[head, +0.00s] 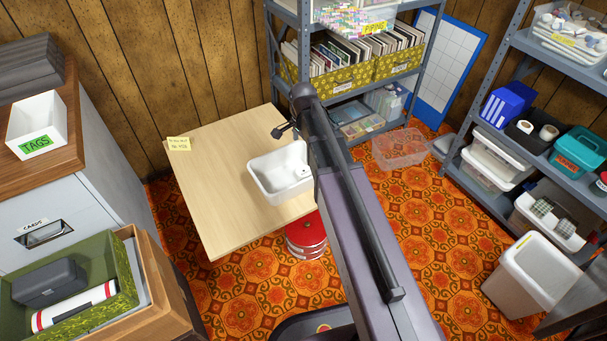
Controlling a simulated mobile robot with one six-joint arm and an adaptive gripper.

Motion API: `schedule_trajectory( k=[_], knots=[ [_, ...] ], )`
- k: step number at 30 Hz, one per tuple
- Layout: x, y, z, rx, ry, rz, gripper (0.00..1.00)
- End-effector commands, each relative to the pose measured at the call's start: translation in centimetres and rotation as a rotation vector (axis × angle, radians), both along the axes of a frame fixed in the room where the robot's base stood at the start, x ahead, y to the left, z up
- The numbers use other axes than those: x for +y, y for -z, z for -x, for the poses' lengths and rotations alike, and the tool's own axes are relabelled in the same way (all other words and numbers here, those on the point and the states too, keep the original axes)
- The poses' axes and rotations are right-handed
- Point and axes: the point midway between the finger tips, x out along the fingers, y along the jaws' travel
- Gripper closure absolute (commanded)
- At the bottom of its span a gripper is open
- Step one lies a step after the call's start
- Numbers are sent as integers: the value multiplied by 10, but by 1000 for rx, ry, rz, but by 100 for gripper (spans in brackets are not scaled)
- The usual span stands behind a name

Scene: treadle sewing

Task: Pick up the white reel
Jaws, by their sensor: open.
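A white open tub (265,187) stands on the pale wooden table (215,185). A small white round thing with a dark spot, which looks like a white reel (304,172), shows inside its right end, partly hidden by my arm. Two more white rolls, one a white roll on the left (526,127) and one a white roll on the right (549,132), sit in a black tray on the right shelf. My gripper (283,131) shows only as a small dark part beside the arm's far end, above the table behind the tub. It is open, with nothing seen in it.
A yellow note (179,144) lies on the table's left corner. Red round tins (306,237) stand on the floor by the table's front right edge. A grey shelf (345,99) with boxes stands behind. The table's left half is clear.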

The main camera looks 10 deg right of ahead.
Motion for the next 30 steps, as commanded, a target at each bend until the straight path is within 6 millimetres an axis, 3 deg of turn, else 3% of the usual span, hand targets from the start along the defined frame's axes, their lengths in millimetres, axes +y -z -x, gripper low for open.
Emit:
schedule_trajectory(
  k=[30],
  knots=[
    [0,76,-1,0,-2,0,0]
  ],
)
